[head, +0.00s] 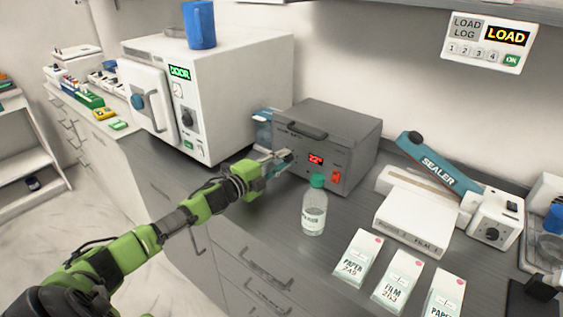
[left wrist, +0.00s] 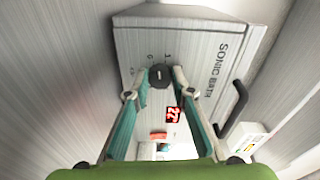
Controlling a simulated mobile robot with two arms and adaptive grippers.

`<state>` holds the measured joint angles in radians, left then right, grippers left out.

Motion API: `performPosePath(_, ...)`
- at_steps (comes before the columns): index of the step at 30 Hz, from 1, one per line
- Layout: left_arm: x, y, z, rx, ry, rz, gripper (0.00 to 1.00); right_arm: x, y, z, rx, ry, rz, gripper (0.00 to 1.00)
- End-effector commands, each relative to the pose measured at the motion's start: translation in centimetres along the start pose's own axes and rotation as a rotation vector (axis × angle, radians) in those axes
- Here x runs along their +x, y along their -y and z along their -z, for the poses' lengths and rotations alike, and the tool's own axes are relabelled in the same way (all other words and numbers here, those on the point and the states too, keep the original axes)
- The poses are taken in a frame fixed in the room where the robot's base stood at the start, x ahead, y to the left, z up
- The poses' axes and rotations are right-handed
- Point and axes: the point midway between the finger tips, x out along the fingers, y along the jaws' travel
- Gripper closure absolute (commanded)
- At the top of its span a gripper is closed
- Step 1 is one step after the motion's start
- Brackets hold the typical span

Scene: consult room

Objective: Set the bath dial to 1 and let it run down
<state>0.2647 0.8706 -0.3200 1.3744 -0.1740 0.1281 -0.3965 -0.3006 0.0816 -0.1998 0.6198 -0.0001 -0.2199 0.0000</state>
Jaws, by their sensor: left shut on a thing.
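The sonic bath (head: 350,130) is a grey box with a dark lid on the counter, and it fills much of the left wrist view (left wrist: 195,50). Its front has a lit red display (head: 316,160) and a red switch (head: 336,177). My left gripper (head: 284,160) is at the left part of this front. In the left wrist view its fingertips (left wrist: 160,78) are closed on the black bath dial (left wrist: 160,73), one on each side. Small figures are printed near the dial; its exact setting cannot be read. The dial is hidden in the head view. My right gripper is not in view.
A clear bottle with a green cap (head: 314,207) stands close in front of the bath. A white autoclave (head: 225,85) with a blue cup (head: 200,25) is on the left. A sealer (head: 440,165) and several paper and film boxes (head: 357,257) occupy the right.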

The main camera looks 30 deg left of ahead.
Motion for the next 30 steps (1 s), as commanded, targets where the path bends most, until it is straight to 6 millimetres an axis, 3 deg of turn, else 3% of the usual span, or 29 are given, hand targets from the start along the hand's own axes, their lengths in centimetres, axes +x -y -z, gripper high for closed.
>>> performPosePath(15,0.0,0.06,0.11,0.305,0.015,-0.025,0.99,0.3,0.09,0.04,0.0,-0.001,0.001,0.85)
performPosePath(30,-0.01,0.04,0.1,0.347,0.018,-0.029,0.99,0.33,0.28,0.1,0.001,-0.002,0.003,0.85)
